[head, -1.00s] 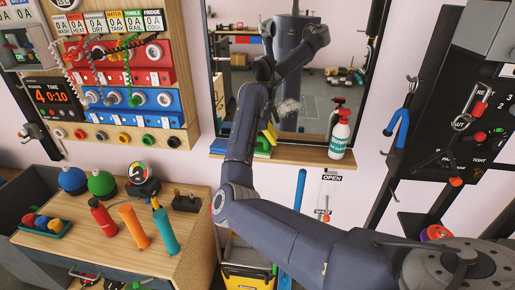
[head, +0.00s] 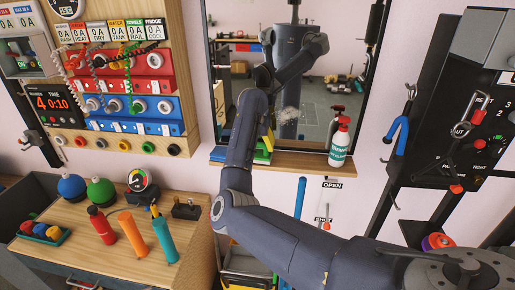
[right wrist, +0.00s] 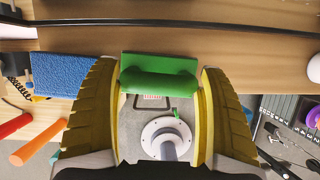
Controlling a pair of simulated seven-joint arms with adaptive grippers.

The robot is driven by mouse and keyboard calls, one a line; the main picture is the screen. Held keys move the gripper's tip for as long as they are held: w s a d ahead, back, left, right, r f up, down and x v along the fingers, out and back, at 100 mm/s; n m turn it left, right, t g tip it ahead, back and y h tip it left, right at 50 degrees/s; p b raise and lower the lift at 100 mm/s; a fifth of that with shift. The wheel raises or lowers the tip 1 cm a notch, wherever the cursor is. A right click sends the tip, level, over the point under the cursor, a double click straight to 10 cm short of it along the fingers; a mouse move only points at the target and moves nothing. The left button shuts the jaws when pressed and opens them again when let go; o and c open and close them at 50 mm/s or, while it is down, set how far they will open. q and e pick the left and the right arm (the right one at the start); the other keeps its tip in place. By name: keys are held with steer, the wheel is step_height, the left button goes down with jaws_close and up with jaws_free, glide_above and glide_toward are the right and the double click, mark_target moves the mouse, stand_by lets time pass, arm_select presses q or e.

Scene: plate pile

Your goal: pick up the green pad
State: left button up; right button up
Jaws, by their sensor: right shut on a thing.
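The green pad (right wrist: 160,82), a flat block with a rounded grip, is between the yellow fingers of my right gripper (right wrist: 160,72) in the right wrist view. The fingers are shut on its grip from both sides, at the edge of the wooden shelf (right wrist: 240,50). I cannot tell whether the pad still touches the shelf. In the head view my forearm hides most of the gripper; a bit of the green pad (head: 262,157) shows beside it. My left gripper is out of view.
A blue pad (right wrist: 58,74) lies left of the gripper on the shelf. A spray bottle (head: 340,143) stands at the shelf's right. A mirror (head: 335,85) rises behind, reflecting my arm. A wooden bench (head: 75,240) with several coloured handles is at lower left.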

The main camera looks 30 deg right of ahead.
step_height(320, 180, up, 19)
steer(key=shift+r, duration=0.2)
stand_by(0.3)
